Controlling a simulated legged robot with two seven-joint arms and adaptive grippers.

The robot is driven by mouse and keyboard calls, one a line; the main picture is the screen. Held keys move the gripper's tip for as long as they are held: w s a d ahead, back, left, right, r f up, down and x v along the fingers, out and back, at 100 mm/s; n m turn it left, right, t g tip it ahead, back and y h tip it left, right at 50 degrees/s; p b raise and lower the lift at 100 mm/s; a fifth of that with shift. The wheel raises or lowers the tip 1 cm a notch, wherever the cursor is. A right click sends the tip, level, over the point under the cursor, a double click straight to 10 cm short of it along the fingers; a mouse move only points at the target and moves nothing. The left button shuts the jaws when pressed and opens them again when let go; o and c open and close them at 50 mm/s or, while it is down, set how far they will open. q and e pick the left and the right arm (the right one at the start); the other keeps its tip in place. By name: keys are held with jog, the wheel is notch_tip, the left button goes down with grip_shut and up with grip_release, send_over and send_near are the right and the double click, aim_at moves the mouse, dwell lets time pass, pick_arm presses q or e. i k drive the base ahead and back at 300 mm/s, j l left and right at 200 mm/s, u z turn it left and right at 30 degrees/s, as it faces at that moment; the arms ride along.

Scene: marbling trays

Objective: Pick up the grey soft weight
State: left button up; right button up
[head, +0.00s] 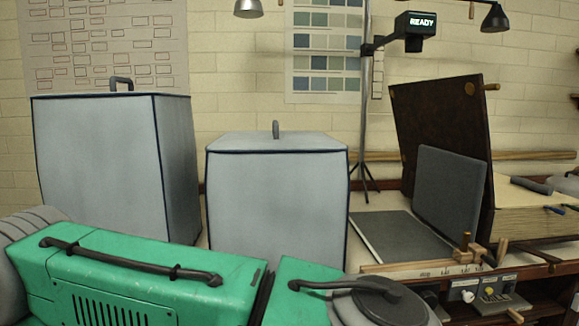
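Two grey, soft-looking blocks with dark blue piped edges and a grey loop handle on top stand side by side. The larger block (98,165) is at the left and the smaller block (277,205) is near the middle. Either could be the grey soft weight; I cannot tell which one is meant. Their sides bulge slightly and both stand upright. The lower front of each is hidden behind green parts in the foreground. Neither of my grippers is in view, and nothing is seen touching the blocks or their handles.
Right of the blocks, a flat dark grey panel (398,238) lies on the table and another grey panel (450,200) stands tilted before a dark brown board (440,125). Wooden pieces (465,255) lie at the front right.

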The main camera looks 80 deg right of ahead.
aim_at(541, 188)
jog(key=z, duration=4)
jog(key=i+l+u, duration=0.1)
jog(key=i+l, duration=0.3)
jog(key=i+l+u, duration=0.15)
jog(key=i+l, duration=0.2)
jog(key=i+l+u, duration=0.1)
jog(key=i+l, duration=0.25)
jog(key=l, duration=0.25)
